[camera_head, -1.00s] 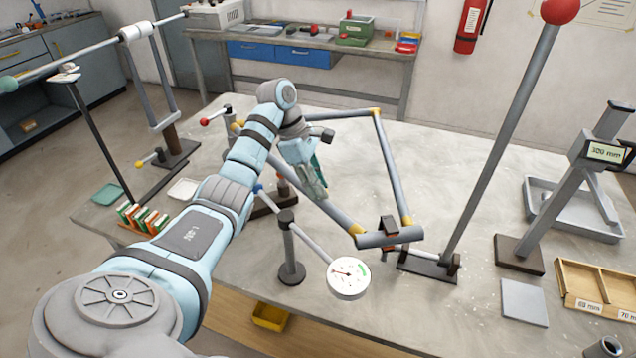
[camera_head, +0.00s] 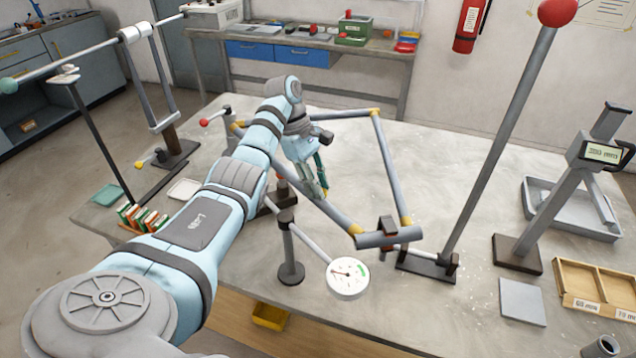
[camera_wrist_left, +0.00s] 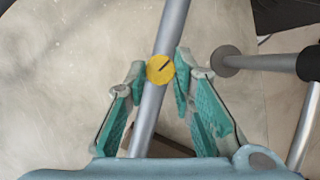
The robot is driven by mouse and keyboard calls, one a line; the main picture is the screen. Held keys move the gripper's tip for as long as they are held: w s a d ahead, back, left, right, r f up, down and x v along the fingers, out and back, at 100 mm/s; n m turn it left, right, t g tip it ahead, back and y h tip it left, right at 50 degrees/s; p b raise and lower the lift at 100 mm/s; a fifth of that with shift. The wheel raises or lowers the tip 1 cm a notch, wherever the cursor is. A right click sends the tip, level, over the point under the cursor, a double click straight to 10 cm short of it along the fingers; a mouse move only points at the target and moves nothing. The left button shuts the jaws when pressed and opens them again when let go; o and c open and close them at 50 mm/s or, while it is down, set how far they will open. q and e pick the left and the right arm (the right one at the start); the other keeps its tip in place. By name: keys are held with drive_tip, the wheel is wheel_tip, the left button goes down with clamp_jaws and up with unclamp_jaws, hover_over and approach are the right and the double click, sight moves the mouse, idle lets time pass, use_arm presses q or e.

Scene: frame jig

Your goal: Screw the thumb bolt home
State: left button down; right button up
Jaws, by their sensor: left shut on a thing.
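The thumb bolt (camera_wrist_left: 160,68) shows in the left wrist view as a round yellow head with a dark line across it. It lies over a grey tube (camera_wrist_left: 172,28) of the frame. My left gripper (camera_wrist_left: 160,75) has its teal-lined fingers closed on both sides of the head. In the head view my left gripper (camera_head: 319,192) points down at the frame's near tube (camera_head: 342,216), with a bit of yellow at its tips. The bolt's shank is hidden. The frame (camera_head: 378,150) has grey tubes with yellow corners. My right gripper is out of view.
A white dial gauge (camera_head: 347,278) on a dark stand (camera_head: 290,250) is close in front of the left gripper. A tall post with a red ball (camera_head: 560,12) rises to the right. A tray (camera_head: 570,208) and a wooden box (camera_head: 597,290) lie farther right.

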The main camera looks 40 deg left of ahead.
use_arm(q)
drive_tip(key=c, duration=1.3)
unclamp_jaws()
drive_tip(key=shift+c, duration=0.2)
